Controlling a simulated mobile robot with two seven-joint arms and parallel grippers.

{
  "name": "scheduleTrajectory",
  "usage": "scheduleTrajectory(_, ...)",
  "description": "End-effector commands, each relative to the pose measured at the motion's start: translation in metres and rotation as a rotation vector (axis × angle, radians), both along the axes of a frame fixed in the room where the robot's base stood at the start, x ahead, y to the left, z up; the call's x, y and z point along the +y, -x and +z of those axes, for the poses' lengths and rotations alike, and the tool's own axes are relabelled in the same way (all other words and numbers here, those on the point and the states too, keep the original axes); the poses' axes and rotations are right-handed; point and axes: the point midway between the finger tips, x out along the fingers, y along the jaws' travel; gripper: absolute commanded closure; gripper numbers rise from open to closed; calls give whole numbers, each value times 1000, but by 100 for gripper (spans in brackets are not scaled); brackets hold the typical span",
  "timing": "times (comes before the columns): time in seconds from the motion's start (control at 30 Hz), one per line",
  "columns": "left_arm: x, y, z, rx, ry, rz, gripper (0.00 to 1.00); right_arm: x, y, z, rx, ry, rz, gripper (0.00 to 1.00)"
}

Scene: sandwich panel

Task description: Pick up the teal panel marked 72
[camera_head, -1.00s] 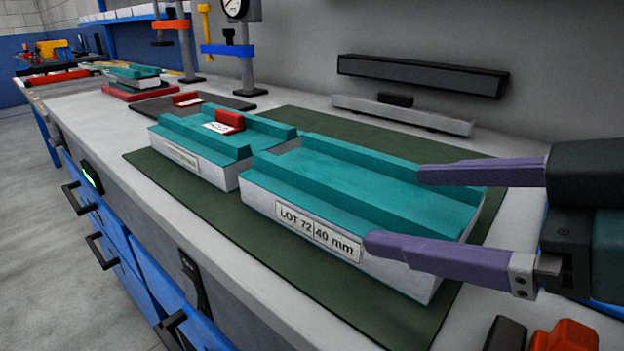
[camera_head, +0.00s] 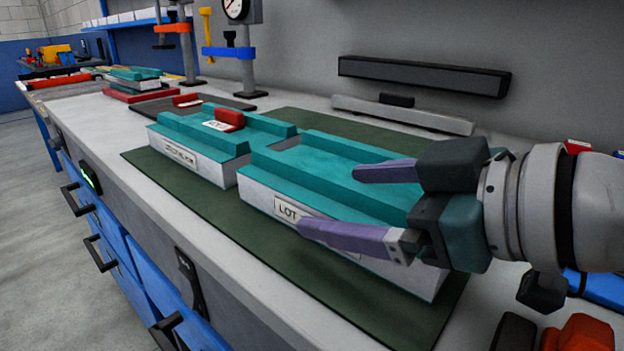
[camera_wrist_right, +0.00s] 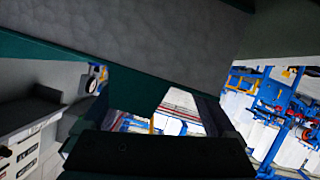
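The teal panel marked 72 (camera_head: 340,163), with teal faces and a pale core, lies on the green mat. Its front label shows only "LOT"; the near finger hides the rest. My right gripper (camera_head: 328,200) is open, its purple fingers spread over the panel's right half. One finger is over the top near the back rail, the other in front of the label side; I cannot tell whether they touch. My left gripper is not in view.
A second teal panel (camera_head: 190,131) with a red block (camera_head: 229,118) on it lies just left of it. The green mat (camera_head: 250,240) is bare in front. Clamp stands and a dial gauge (camera_head: 236,9) stand behind; red and black items lie at front right.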

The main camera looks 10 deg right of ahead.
Motion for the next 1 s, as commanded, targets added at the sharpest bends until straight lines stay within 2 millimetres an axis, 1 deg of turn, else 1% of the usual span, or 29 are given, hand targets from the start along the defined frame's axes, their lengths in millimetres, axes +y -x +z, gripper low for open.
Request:
scheduleTrajectory(0.03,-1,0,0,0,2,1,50,0,0,0,0,0,0,15)
scheduleTrajectory(0.07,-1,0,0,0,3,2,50,0,0,0,0,0,0,18)
scheduleTrajectory(0.7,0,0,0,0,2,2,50,-1,0,-1,2,0,-1,90)
scheduleTrajectory(0.8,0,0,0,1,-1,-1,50,-1,0,-1,3,1,-1,100)
scheduleTrajectory(1.0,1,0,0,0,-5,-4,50,-1,0,-1,4,2,-1,100)
